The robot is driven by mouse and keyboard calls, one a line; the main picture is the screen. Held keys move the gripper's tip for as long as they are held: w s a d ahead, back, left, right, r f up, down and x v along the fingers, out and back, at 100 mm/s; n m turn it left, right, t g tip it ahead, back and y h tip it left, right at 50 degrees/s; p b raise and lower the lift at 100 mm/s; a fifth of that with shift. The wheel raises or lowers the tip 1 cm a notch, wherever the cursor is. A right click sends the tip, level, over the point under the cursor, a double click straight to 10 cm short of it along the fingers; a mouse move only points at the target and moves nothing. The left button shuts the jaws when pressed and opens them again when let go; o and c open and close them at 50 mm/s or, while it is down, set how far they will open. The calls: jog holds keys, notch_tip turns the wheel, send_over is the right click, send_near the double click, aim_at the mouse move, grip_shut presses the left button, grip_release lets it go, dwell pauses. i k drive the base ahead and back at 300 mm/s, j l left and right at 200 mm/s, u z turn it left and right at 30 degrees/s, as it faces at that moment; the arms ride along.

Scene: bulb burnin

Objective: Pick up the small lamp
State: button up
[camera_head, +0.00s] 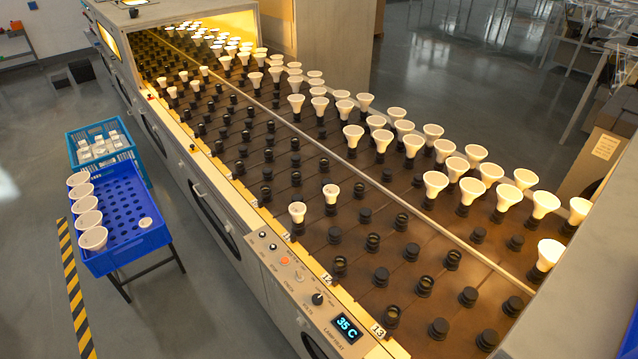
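Several lamps with white flared heads stand in black sockets on the long brown burn-in bed (340,235). Two smaller lamps stand upright close together near the front edge: one small lamp (297,211) by the control panel, and another small lamp (331,192) just behind and right of it. More small lamps (173,92) stand farther up the bed on the left. One small white lamp (145,223) sits alone in the right front part of the blue tray (140,238). I cannot tell which small lamp is meant. My gripper is not in view.
Larger lamps (382,140) fill the bed's far side beyond a metal rail. Larger lamps (88,220) line the tray's left side. A teal crate (72,150) stands behind the tray. The control panel (300,280) reads 35 C. Floor left of the striped tape is clear.

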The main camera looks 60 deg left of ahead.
aim_at(146, 223)
jog(key=u, duration=3.35)
